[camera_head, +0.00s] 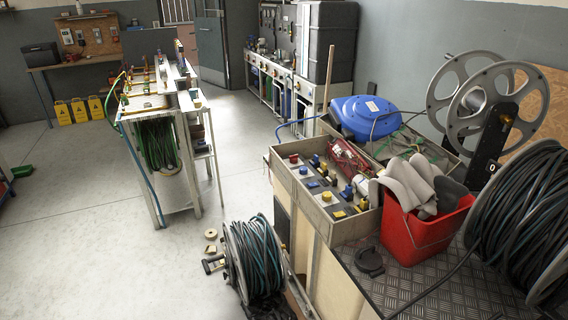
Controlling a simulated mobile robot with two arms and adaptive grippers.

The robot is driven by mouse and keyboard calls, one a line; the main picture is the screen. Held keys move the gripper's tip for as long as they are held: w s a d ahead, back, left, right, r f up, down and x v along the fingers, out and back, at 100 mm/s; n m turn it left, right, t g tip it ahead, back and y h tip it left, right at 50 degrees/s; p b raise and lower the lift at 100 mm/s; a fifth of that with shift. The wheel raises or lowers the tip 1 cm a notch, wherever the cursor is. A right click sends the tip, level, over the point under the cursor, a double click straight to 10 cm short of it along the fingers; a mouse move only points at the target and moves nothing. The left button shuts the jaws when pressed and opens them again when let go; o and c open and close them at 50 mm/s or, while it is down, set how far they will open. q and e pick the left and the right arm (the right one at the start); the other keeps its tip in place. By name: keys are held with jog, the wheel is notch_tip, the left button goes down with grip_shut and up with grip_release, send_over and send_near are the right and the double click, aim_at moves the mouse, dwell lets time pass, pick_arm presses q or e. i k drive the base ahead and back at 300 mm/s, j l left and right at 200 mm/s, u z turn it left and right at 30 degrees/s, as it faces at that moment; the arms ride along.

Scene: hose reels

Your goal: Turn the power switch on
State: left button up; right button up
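I cannot clearly pick out the power switch. A black upright post (487,150) beside the grey metal reel (472,100) at the right carries a small white mark like a "0"; I cannot tell whether this is the switch. A wooden tray (309,222) in the middle holds several small blue, yellow and red fittings, too small to tell apart. Neither of my grippers is in view.
A red bucket (418,242) with grey cloth stands on a metal-plate surface (440,300). Hose reels stand on the floor (256,262) and at the far right (530,215). A blue reel (364,117) sits behind. The floor at left (80,250) is mostly clear.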

aim_at(293, 159)
jog(key=i+j+z, duration=0.25)
jog(key=j+z, duration=0.25)
jog(key=i+j+z, duration=0.2)
jog(key=j+z, duration=0.3)
jog(key=i+j+z, duration=0.1)
jog(key=j+z, duration=0.2)
jog(key=z, duration=0.2)
jog(key=j+z, duration=0.5)
